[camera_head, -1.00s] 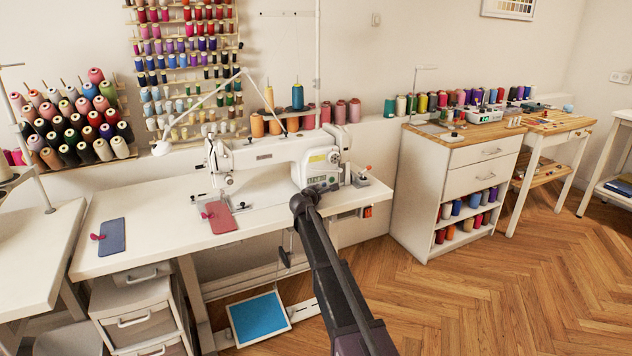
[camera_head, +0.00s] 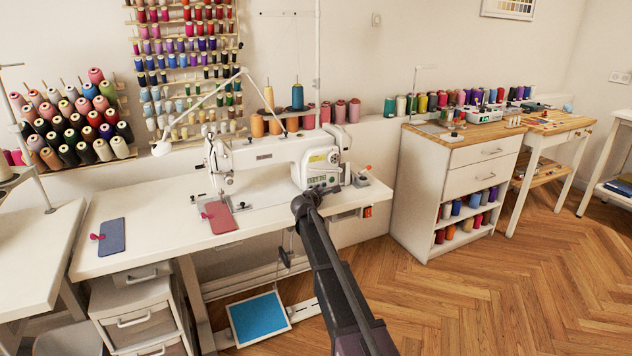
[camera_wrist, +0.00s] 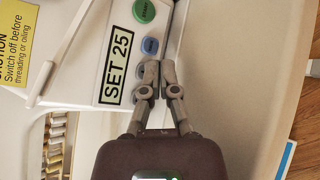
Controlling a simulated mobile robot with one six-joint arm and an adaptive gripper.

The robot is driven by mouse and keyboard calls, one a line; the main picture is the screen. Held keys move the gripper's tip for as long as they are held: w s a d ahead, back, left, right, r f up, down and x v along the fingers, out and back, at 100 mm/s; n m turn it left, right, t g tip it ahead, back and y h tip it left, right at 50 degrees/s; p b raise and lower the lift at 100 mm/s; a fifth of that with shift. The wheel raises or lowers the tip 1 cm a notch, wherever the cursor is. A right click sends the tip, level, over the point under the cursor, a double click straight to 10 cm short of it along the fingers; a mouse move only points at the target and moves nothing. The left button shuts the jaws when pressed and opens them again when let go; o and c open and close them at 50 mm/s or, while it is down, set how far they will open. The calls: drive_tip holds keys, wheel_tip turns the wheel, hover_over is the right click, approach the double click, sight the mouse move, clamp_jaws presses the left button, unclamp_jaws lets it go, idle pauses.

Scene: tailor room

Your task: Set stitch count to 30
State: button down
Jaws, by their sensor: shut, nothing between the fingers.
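The white sewing machine (camera_head: 262,153) stands on its white table, with its control panel at the right end. In the wrist view the panel label (camera_wrist: 115,53) reads SET 25, turned sideways. Beside it are a green button (camera_wrist: 144,10), a blue button (camera_wrist: 150,46) and grey round buttons (camera_wrist: 140,94). My gripper (camera_wrist: 158,68) is shut and empty, its fingertips right at the grey buttons and partly covering them. I cannot tell whether they touch. In the head view my gripper (camera_head: 314,191) is just in front of the panel, whose text is too small to read.
A red cloth piece (camera_head: 220,218) lies by the needle and a blue one (camera_head: 111,237) on the left of the table (camera_head: 160,225). A yellow caution label (camera_wrist: 15,40) is on the machine. A wooden-topped cabinet (camera_head: 430,190) stands right. The floor there is clear.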

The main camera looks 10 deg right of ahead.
sight(328, 205)
drive_tip(key=shift+s+d, duration=0.3)
drive_tip(key=shift+s, duration=0.65)
drive_tip(key=shift+s+d, duration=0.3)
drive_tip(key=shift+s, duration=0.65)
drive_tip(key=shift+s+d, duration=0.3)
drive_tip(key=shift+s, duration=0.65)
